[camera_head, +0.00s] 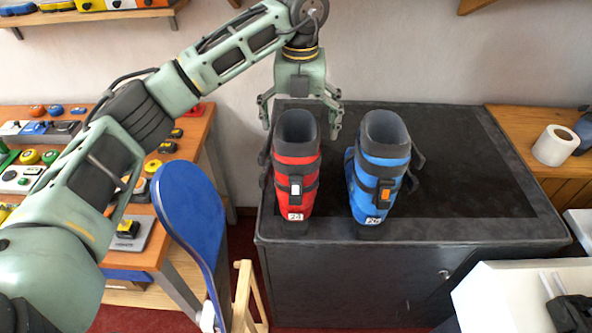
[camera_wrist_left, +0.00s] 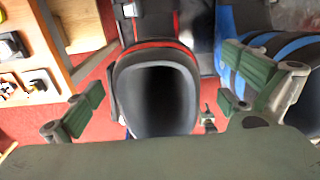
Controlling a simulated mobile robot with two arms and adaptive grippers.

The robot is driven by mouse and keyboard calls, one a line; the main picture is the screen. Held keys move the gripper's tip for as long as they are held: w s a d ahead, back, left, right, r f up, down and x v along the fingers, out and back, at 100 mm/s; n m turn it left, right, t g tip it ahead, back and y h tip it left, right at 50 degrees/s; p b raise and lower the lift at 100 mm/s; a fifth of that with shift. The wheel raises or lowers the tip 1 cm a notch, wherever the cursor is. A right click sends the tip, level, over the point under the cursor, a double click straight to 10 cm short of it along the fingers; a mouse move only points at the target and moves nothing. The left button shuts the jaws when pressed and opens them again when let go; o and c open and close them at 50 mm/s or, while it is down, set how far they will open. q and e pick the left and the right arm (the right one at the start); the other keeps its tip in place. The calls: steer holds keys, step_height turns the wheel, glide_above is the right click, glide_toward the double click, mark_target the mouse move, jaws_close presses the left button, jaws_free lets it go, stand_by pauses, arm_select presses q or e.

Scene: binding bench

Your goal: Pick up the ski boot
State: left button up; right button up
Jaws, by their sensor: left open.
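A red ski boot (camera_head: 296,172) with a black cuff stands upright on the black bench cabinet (camera_head: 460,225), near its left front edge. A blue ski boot (camera_head: 378,172) stands upright just to its right. My left gripper (camera_head: 302,112) is open above and behind the red boot's cuff, with a finger to each side. In the left wrist view, the red boot's dark opening (camera_wrist_left: 158,98) lies between the open fingers, and the blue boot (camera_wrist_left: 275,50) shows beside the right finger. I cannot tell whether either finger touches the boot. My right gripper is not in view.
A wooden table (camera_head: 200,140) with colored switch boxes is farther left. A paper roll (camera_head: 553,146) stands on a wooden surface at the right. The cabinet top right of the blue boot is clear.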

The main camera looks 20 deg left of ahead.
mark_target(297, 142)
arm_select(q)
steer(key=shift+a+f+p, duration=0.1)
steer(key=shift+f+p, duration=0.2)
steer(key=shift+f, duration=0.1)
step_height(297, 142, down, 3)
steer(key=shift+a+f+p, duration=0.1)
steer(key=shift+f+p, duration=0.1)
steer(key=shift+p, duration=0.75)
steer(key=shift+f, duration=0.55)
steer(key=c, duration=1.5)
steer(key=shift+r, duration=0.1)
steer(key=c, duration=0.3)
steer(key=shift+r, duration=0.1)
